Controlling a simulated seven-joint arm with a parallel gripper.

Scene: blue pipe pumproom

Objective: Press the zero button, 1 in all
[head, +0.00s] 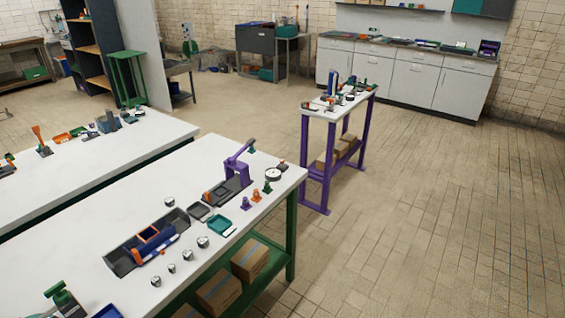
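No button marked zero can be made out at this size. On the near white table (90,225), a small dark block with a reddish top (282,165) sits near the far right corner. Beside it is a round white-faced piece (272,175). I cannot tell whether either carries the button. A purple lever press (237,170) on a dark base stands to their left. My gripper is not in view.
A dark tray (122,262) holds blue and orange parts. Several small metal cylinders (187,254) stand in front of it. A small purple-legged table (305,160) stands behind, also loaded. The tiled floor (420,220) on the right is clear.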

